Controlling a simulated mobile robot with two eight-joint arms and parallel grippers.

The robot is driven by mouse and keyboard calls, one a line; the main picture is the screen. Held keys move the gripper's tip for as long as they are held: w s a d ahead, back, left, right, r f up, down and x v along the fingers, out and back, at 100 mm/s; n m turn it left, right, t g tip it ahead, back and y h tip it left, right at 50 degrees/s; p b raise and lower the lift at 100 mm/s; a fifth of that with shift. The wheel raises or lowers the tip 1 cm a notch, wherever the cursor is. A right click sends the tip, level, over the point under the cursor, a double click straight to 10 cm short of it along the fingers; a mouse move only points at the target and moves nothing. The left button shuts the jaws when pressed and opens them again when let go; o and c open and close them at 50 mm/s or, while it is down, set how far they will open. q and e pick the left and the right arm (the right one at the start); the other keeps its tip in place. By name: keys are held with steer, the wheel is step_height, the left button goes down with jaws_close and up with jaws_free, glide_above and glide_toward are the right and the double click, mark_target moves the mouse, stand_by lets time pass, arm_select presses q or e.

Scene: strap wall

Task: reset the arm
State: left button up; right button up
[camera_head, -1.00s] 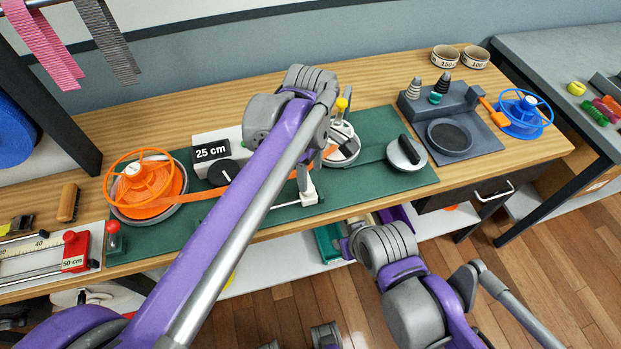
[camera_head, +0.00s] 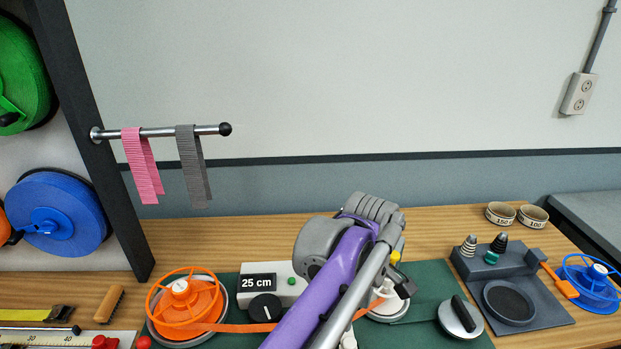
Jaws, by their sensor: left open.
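My left arm (camera_head: 325,285), purple and grey, reaches up from the bottom edge over the middle of the bench. Its grey wrist joints bend over at the top. My left gripper (camera_head: 398,282) is mostly hidden behind the arm, above the green mat (camera_head: 430,285); it is open. I see nothing held in it. An orange strap (camera_head: 240,328) runs from an orange reel (camera_head: 185,303) on the mat and passes behind the arm. My right gripper is out of view.
A 25 cm box (camera_head: 285,270) and a round grey knob piece (camera_head: 460,318) flank the arm. A dark fixture (camera_head: 510,300) and blue reel (camera_head: 590,285) stand right. Pink (camera_head: 142,165) and grey (camera_head: 192,165) straps hang from a rod (camera_head: 165,132).

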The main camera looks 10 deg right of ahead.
arm_select(q)
steer(key=s+a+f+m+t, duration=0.1)
steer(key=s+a+f+m, duration=0.2)
steer(key=a, duration=0.7)
steer(key=s+a+f+m+t+p, duration=0.1)
steer(key=s+a+f, duration=0.3)
steer(key=a, duration=0.6)
steer(key=s+a+f+m+t+p, duration=0.1)
steer(key=s+a+f+m+t, duration=0.2)
steer(key=s+a, duration=0.3)
steer(key=a+f+m, duration=0.1)
steer(key=a, duration=0.4)
steer(key=shift+f+m, duration=0.3)
steer(key=shift+f, duration=0.05)
